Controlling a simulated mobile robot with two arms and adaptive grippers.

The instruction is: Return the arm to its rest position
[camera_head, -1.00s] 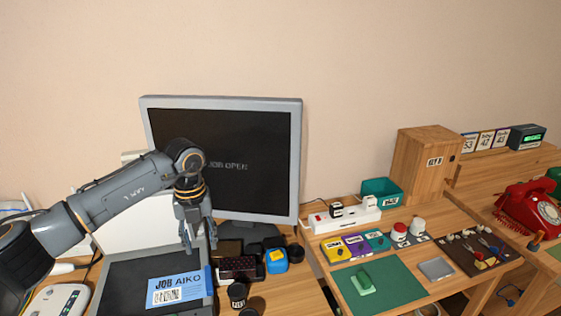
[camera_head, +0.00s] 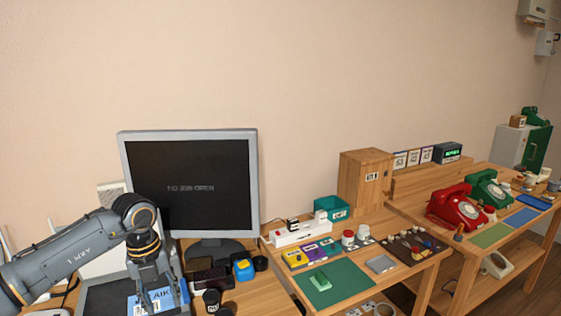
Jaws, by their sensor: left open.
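My left arm (camera_head: 70,258) comes in from the left. Its gripper (camera_head: 157,298) points down over the black tray (camera_head: 98,298), in front of the monitor (camera_head: 190,190). The gripper is open, with its fingers in front of the blue JOB card (camera_head: 180,294), which they partly cover. I cannot tell whether the fingertips touch the card. The monitor reads "NO JOB OPEN". My right gripper is not in view.
Dark jars (camera_head: 212,300) and a blue-yellow box (camera_head: 243,269) stand right of the tray. A green mat (camera_head: 345,285), wooden cabinet (camera_head: 364,183), red phone (camera_head: 456,207) and green phone (camera_head: 488,190) stand further right. The wall above is clear.

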